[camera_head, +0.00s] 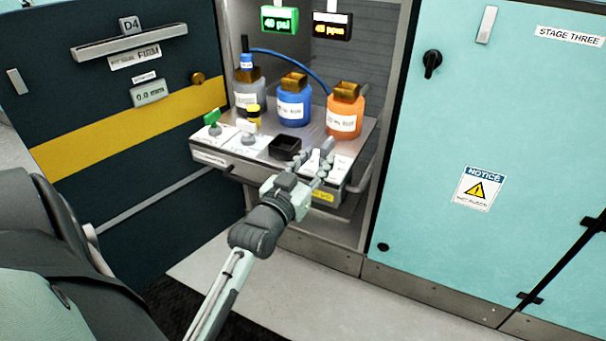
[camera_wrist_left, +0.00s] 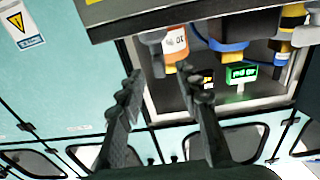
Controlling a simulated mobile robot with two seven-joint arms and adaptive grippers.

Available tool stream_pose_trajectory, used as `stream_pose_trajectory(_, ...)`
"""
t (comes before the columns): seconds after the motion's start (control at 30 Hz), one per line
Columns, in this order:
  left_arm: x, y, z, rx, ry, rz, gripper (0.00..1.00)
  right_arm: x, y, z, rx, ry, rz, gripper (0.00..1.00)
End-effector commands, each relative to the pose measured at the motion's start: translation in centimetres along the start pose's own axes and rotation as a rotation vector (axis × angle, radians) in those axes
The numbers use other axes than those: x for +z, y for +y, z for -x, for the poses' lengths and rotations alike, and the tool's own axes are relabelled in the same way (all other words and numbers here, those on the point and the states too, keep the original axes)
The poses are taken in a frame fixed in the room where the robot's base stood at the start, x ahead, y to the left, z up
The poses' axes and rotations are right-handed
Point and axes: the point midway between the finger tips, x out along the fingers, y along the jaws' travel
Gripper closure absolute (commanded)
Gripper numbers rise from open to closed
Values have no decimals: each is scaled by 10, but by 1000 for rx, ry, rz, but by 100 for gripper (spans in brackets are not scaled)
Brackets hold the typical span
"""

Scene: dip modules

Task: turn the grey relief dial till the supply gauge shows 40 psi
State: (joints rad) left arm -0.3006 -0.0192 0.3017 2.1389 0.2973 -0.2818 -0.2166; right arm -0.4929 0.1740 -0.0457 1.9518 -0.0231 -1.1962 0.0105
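The green-lit supply gauge (camera_head: 279,20) at the back of the open bay reads 40 psi; in the left wrist view it appears upside down (camera_wrist_left: 241,72). A pale grey-white knob (camera_head: 247,130) stands on the left part of the shelf panel. Another pale control (camera_head: 316,160) sits between my left fingers in the head view. I cannot tell which is the relief dial. My left gripper (camera_head: 312,162) is open at the shelf's front right. My right gripper is not in view.
A green knob (camera_head: 213,118) and black square cup (camera_head: 285,147) are on the shelf. Grey, blue (camera_head: 293,108) and orange (camera_head: 345,115) bottles stand behind. An amber ppm display (camera_head: 332,27) hangs beside the gauge. The dark door (camera_head: 120,170) stands open at left.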

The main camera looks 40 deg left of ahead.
Motion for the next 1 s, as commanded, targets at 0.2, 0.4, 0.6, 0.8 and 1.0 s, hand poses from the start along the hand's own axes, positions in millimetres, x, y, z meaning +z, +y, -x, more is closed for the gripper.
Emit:
stream_pose_trajectory(0.2,1,0,47,-1,-2,-2,66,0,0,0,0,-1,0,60)
stream_pose_trajectory(0.4,0,-1,70,-1,0,0,66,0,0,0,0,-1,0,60)
stream_pose_trajectory(0.6,0,-1,75,-2,1,0,66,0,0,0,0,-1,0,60)
stream_pose_trajectory(0.8,0,-1,75,-1,1,0,66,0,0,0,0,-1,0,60)
stream_pose_trajectory(1.0,0,-1,75,-1,1,0,66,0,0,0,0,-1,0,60)
